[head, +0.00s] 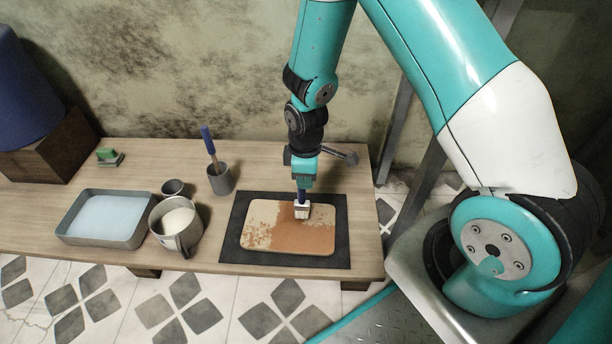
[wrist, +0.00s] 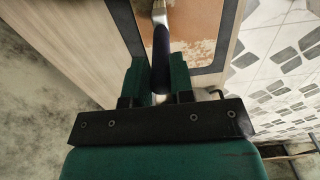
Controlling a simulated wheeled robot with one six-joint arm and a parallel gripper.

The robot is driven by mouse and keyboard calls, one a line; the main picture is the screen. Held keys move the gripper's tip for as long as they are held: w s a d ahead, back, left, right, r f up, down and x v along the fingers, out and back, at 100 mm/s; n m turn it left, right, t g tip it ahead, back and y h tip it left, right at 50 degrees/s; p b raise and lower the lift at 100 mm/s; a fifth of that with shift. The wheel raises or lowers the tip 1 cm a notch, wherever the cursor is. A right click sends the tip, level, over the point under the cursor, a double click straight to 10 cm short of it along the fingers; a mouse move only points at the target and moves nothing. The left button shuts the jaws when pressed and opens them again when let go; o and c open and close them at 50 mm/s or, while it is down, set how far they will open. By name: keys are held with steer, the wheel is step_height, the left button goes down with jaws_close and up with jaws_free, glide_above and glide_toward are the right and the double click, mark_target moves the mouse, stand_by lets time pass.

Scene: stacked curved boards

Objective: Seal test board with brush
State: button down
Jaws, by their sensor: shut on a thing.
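The test board (head: 295,240) lies flat on a black mat (head: 232,250). Its surface is reddish brown across the middle and front, with pale tan at the left and upper right and speckled borders between. My gripper (head: 302,184) is shut on the blue handle of a brush (head: 302,211), which points down at the board's upper middle. The bristles look to be at the surface, but contact is not clear. In the wrist view the dark blue handle of the brush (wrist: 161,60) sits between the green fingers of my gripper (wrist: 158,82), with part of the board (wrist: 198,22) beyond.
Left of the mat stand a grey cup (head: 220,181) with another blue-handled tool, a metal jug (head: 178,232) of cream liquid, a small cup (head: 173,188) and a tray (head: 103,238) of pale blue liquid. A green-topped item (head: 108,156) lies behind. The table's front edge is close to the mat.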

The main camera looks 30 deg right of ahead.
steer(key=shift+w+a, duration=0.1)
steer(key=shift+w+a+p, duration=0.3)
steer(key=shift+w+a, duration=0.15)
steer(key=shift+a, duration=0.15)
steer(key=shift+w+a+p, duration=0.3)
steer(key=shift+w+a, duration=0.1)
steer(key=shift+a, duration=0.2)
steer(key=shift+a+r, duration=0.1)
steer(key=shift+w+a+p, duration=0.4)
steer(key=shift+w+a, duration=0.55)
steer(key=shift+a, duration=0.25)
steer(key=shift+w, duration=0.1)
